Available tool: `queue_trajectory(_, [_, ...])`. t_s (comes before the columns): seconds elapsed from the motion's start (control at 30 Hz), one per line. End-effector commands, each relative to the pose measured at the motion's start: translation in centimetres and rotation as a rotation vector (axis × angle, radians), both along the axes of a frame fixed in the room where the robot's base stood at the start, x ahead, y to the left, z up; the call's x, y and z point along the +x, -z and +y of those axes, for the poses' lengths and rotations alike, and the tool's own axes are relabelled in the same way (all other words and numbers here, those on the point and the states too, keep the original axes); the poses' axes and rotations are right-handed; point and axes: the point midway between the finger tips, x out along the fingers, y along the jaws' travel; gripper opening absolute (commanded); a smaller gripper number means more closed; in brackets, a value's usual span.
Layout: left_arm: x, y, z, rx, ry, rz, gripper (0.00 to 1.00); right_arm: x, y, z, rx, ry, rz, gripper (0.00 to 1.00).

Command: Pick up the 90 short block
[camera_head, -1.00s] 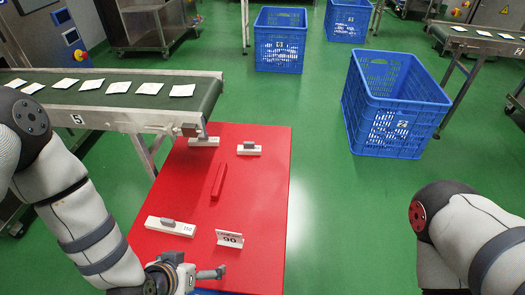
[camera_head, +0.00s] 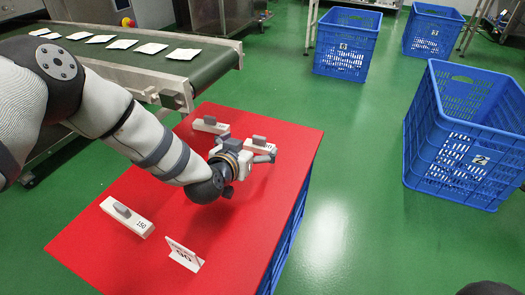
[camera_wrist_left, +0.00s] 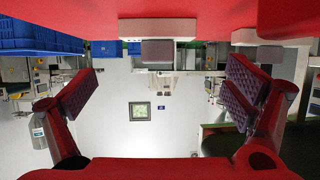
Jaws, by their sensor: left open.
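My left gripper (camera_head: 247,150) is open over the far part of the red table, close to a white block with a grey handle (camera_head: 262,146). The label on that block is too small to read. In the left wrist view a white block (camera_wrist_left: 157,28) with a grey handle (camera_wrist_left: 157,51) lies ahead between the two spread fingers, apart from them; the picture is upside down. Another white block (camera_head: 210,125) sits behind the gripper to the left. A block marked 150 (camera_head: 127,216) lies nearer. A small sign (camera_head: 184,255) stands at the front. My right gripper is out of view.
The red table top (camera_head: 235,240) is clear at the front right. A conveyor (camera_head: 215,67) with white teabags runs behind the table at the left. Blue crates (camera_head: 465,135) stand on the green floor at the right and back.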

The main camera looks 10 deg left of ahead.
Motion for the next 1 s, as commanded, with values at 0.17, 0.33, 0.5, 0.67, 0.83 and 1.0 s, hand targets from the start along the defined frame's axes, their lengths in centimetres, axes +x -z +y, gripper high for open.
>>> queue_trajectory(0.17, [2.2, 1.5, -0.3, -0.001, 0.001, 0.002, 0.96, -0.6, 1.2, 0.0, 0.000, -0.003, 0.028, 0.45])
queue_trajectory(0.33, [5.1, 3.1, -0.8, 0.000, -0.001, 0.004, 0.96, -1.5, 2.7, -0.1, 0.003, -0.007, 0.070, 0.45])
queue_trajectory(0.5, [6.2, 2.9, -1.0, 0.000, 0.001, 0.002, 0.96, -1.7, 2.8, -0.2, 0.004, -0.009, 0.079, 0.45])
queue_trajectory(0.67, [6.1, 2.7, -1.0, 0.000, 0.001, 0.001, 0.91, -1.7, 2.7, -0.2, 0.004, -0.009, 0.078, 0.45])
queue_trajectory(0.83, [6.1, 2.7, -0.9, 0.000, 0.001, 0.002, 0.53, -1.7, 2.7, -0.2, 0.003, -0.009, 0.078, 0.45])
queue_trajectory(1.0, [6.1, 2.8, -0.9, 0.000, 0.001, 0.002, 0.23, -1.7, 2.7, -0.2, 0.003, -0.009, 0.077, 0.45])
